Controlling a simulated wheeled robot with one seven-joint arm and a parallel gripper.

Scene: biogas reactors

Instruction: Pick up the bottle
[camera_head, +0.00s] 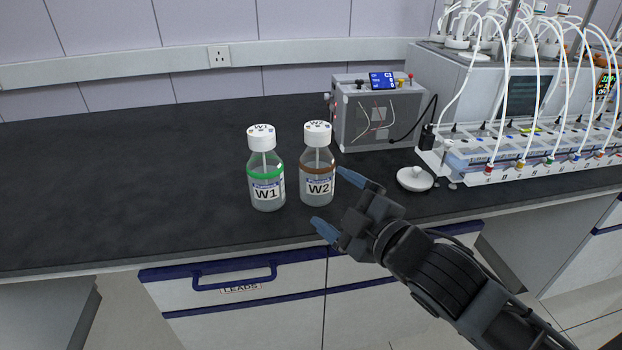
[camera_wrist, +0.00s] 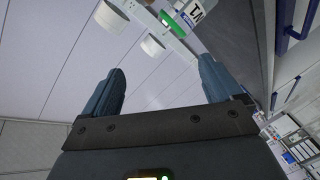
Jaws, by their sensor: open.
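Two clear glass bottles with white caps stand upright side by side on the dark bench. The W1 bottle (camera_head: 267,185) has a green band and stands on the left. The W2 bottle (camera_head: 317,180) has a brown band and stands just right of it. My gripper (camera_head: 334,209) is open and empty, its blue fingers just right of and in front of the W2 bottle. In the wrist view my gripper (camera_wrist: 160,85) has its fingers apart with nothing between them. Part of the W1 bottle (camera_wrist: 190,15) shows at the top there, with white caps beside it.
The dark bench top (camera_head: 120,190) is clear on the left. A grey control box (camera_head: 378,115) stands behind and right of the bottles. A small white round object (camera_head: 414,179) lies right of my gripper. A reactor rack (camera_head: 520,165) with several tubes fills the right. A drawer handle (camera_head: 234,279) juts out below the bench edge.

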